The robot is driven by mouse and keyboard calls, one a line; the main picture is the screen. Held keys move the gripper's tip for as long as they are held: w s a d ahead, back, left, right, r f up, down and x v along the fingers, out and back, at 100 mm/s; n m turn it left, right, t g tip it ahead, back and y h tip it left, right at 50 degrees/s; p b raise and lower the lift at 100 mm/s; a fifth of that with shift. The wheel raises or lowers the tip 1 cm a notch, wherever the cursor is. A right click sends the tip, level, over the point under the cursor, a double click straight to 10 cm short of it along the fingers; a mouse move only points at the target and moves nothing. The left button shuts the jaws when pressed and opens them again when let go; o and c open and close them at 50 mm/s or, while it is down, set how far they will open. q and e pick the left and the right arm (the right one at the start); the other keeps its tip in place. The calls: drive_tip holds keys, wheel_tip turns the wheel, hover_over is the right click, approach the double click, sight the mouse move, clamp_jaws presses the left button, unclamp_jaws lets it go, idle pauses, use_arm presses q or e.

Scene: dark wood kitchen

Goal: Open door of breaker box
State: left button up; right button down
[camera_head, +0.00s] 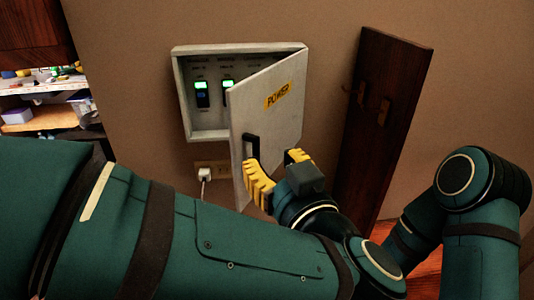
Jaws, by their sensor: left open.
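The breaker box (186,62) is a light grey metal box on the brown wall. Its door (262,125), with a yellow "POWER" label (279,97), stands part open, swung out from the right side. Inside, switches with green lights (202,90) show on the left; the door hides the right part. The door has a black handle (251,145) near its free left edge. My left gripper (275,170), with yellow fingers, is open at the lower part of the door, one finger just below the handle. Whether it touches the door I cannot tell. My right gripper is not in view.
A wall outlet (205,170) with a white plug and cord is below the box. A dark wood board with hooks (385,110) stands right of the door. Shelves with small items (45,105) are at the far left.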

use_arm(q)
drive_tip(key=v, duration=0.8)
drive_tip(key=shift+s, duration=0.3)
drive_tip(key=shift+d, duration=0.1)
